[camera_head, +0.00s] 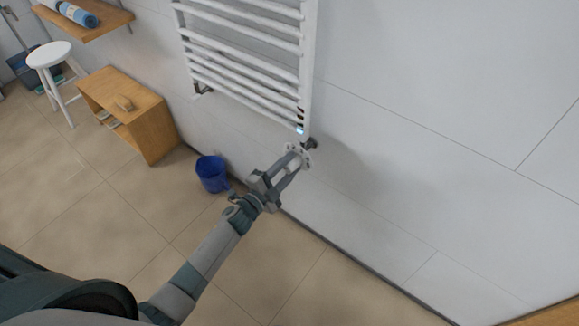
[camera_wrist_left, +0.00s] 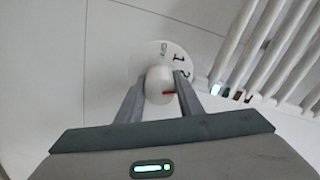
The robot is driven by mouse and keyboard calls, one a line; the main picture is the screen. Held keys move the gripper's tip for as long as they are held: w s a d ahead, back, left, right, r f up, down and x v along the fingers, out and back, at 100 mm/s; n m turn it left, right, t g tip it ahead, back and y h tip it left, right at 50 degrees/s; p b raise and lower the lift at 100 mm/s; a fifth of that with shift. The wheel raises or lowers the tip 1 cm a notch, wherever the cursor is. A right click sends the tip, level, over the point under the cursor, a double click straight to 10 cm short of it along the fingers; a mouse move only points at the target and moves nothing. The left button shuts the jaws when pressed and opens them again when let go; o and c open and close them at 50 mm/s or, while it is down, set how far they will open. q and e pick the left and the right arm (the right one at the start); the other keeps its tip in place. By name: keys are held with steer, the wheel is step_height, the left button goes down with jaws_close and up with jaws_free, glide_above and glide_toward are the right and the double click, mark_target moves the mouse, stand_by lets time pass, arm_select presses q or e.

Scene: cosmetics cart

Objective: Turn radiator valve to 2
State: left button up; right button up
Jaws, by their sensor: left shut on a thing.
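The radiator valve (camera_wrist_left: 160,84) has a white round knob with a red pointer line, set in front of a white dial disc (camera_wrist_left: 150,52) with dark marks. A "1" and part of a "2" show on the disc in the left wrist view; the red line points right, near the partly hidden "2". My left gripper (camera_wrist_left: 157,86) is shut on the knob, one finger on each side. In the head view my left gripper (camera_head: 293,162) reaches the valve at the lower right corner of the white towel radiator (camera_head: 305,60). My right gripper is out of view.
A blue bucket (camera_head: 211,173) stands on the floor by the wall, left of my left arm. A wooden bench (camera_head: 150,112) and a white stool (camera_head: 50,54) stand further left. The tiled wall right of the valve is bare.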

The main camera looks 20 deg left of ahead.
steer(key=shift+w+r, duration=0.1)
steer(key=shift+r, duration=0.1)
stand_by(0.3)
arm_select(q)
steer(key=o, duration=1.1)
steer(key=shift+c, duration=0.2)
steer(key=shift+s, duration=0.15)
steer(key=shift+s+a, duration=0.25)
steer(key=shift+s, duration=0.25)
steer(key=v, duration=1.6)
steer(key=shift+b, duration=0.35)
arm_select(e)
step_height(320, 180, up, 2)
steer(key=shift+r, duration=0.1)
arm_select(q)
steer(key=shift+s, duration=0.1)
